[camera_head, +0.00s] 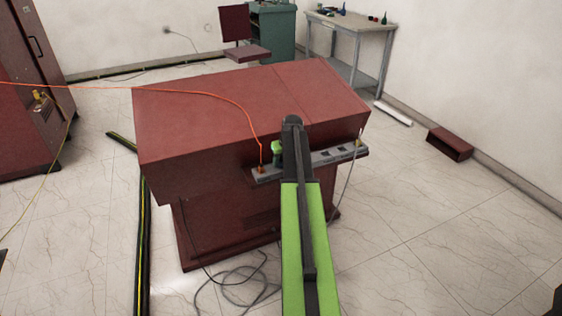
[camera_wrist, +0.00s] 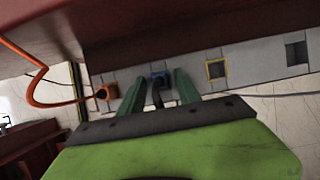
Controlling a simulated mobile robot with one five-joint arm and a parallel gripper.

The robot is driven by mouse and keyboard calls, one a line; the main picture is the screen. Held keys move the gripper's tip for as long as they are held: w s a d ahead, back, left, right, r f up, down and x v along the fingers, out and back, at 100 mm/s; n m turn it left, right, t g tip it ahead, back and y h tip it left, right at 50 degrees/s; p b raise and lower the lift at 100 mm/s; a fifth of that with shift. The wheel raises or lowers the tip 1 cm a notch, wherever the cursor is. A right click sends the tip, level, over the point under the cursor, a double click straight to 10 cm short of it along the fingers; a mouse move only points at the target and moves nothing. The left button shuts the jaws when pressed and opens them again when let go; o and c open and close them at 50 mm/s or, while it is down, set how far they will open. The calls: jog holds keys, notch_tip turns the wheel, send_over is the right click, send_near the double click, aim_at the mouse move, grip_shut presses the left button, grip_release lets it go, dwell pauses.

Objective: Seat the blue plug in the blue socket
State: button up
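My gripper (camera_wrist: 157,74) shows in the wrist view, with its two green fingers apart on either side of a blue plug (camera_wrist: 158,80). Gaps show between the plug and the fingers. A black cable runs from the plug back toward my gripper's palm. The plug is at the grey socket strip (camera_wrist: 190,72), in the place beside the orange plug. The blue socket itself is hidden behind the plug, so I cannot tell how deep the plug sits. In the head view my arm covers part of the strip (camera_head: 325,157), and no blue plug can be seen.
An orange plug (camera_wrist: 106,91) with an orange cable sits left of my fingers. A yellow-rimmed socket (camera_wrist: 217,69) and a dark square socket (camera_wrist: 296,53) lie to the right. The strip is on the front of a red desk (camera_head: 220,110). Loose cables (camera_head: 240,284) lie on the floor.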

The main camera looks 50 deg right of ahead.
jog(key=p+v, duration=1.1)
jog(key=v, duration=0.1)
jog(key=shift+r, duration=0.15)
jog(key=w+a+f+n+g+y, duration=0.1)
jog(key=w+a+n, duration=0.1)
jog(key=a+n, duration=0.95)
jog(key=w+a+n+g+y, duration=0.15)
jog(key=a+n, duration=0.45)
jog(key=a, duration=1)
jog(key=s+a+n+g, duration=0.1)
jog(key=s+a+n, duration=0.2)
jog(key=a+n, duration=0.8)
jog(key=s+a+n, duration=0.4)
jog(key=a+n, duration=0.8)
jog(key=a, duration=0.3)
jog(key=shift+a+f+g+h, duration=0.2)
jog(key=shift+f+g+h, duration=0.15)
jog(key=shift+f+h, duration=0.1)
